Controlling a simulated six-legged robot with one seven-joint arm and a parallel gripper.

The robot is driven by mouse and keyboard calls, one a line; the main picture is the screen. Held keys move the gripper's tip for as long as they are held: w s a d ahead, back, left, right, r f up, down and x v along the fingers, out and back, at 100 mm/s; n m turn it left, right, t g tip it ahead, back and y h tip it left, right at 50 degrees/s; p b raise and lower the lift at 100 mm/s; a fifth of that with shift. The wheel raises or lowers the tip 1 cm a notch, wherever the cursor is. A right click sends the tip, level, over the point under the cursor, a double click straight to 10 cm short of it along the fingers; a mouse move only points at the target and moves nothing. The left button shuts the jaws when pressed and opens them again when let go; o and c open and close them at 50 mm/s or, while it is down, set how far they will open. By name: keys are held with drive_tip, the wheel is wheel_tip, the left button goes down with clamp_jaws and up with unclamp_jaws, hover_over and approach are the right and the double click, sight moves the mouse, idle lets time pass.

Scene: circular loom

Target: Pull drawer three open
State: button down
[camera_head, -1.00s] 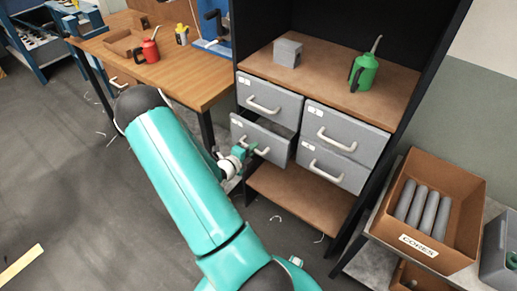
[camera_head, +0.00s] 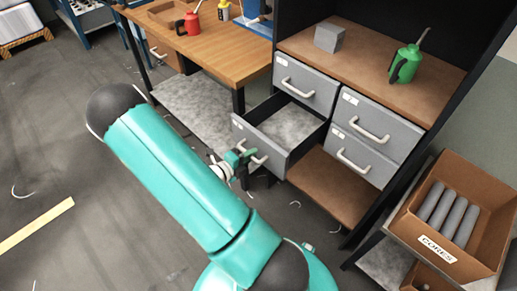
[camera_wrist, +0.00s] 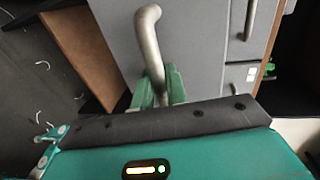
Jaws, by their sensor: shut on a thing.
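The grey lower-left drawer (camera_head: 270,148) of the cabinet stands pulled well out, with its empty-looking inside showing; the number on its label is too small to read. My gripper (camera_head: 244,158) is at its front, shut on the pale bar handle (camera_head: 262,159). In the wrist view the green fingers of my gripper (camera_wrist: 158,88) close around one end of the curved handle (camera_wrist: 149,38), against the grey drawer front (camera_wrist: 190,45). My arm hides part of the floor below the drawer.
Three other drawers, such as the upper-left one (camera_head: 304,84), are shut. A green oil can (camera_head: 406,65) and grey block (camera_head: 329,37) stand on the shelf above. A box of cores (camera_head: 482,187) is at right, a wooden workbench (camera_head: 215,55) at left. Floor is open at left.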

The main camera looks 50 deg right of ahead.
drive_tip(key=shift+w+a, duration=0.1)
drive_tip(key=shift+a, duration=0.2)
drive_tip(key=c, duration=1.5)
unclamp_jaws()
drive_tip(key=v, duration=1.4)
